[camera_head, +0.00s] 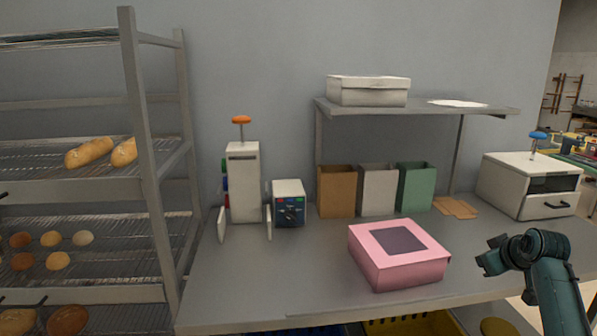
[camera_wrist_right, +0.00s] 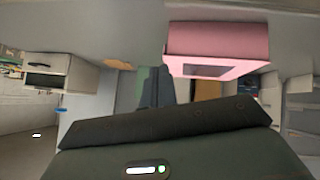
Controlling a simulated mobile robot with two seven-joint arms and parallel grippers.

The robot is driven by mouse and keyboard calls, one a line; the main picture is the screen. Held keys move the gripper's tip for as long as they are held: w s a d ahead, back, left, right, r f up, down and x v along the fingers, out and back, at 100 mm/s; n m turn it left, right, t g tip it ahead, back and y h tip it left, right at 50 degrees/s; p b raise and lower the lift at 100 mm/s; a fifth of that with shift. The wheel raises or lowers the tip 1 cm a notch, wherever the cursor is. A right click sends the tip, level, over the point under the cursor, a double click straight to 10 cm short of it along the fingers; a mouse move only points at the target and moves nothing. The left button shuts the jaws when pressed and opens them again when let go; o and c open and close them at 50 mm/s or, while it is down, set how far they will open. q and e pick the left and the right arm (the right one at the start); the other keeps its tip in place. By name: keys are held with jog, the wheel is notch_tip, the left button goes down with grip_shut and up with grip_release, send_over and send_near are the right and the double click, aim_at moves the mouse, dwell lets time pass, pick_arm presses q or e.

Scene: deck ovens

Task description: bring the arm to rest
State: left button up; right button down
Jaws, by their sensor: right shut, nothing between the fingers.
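My right arm comes in from the lower right in the head view. Its teal gripper (camera_head: 488,260) is shut and empty, above the right part of the grey worktable (camera_head: 310,285). It is to the right of the closed pink box (camera_head: 398,272), with a gap between them in the picture. The right wrist view appears upside down and shows the pink box (camera_wrist_right: 215,42) near its upper right, with a dark part of my own arm across the bottom. My left gripper is not in view.
Brown, grey and green bags (camera_head: 377,190) stand under a shelf (camera_head: 420,106) holding a white box (camera_head: 368,91). A white oven-like box (camera_head: 530,183) stands at the right. A bread rack (camera_head: 150,170) is at the left. The table's front left is clear.

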jog(key=s+a+f+n, duration=0.1)
jog(key=s+a+f, duration=0.6)
jog(key=f, duration=0.4)
jog(key=s+a+f, duration=0.5)
jog(key=a+f, duration=0.5)
jog(key=f, duration=0.1)
jog(key=s+a+f+y, duration=0.3)
jog(key=s+a+y, duration=0.1)
jog(key=s+a, duration=1.2)
jog(key=shift+s+m+t, duration=0.4)
jog(key=shift+s, duration=0.65)
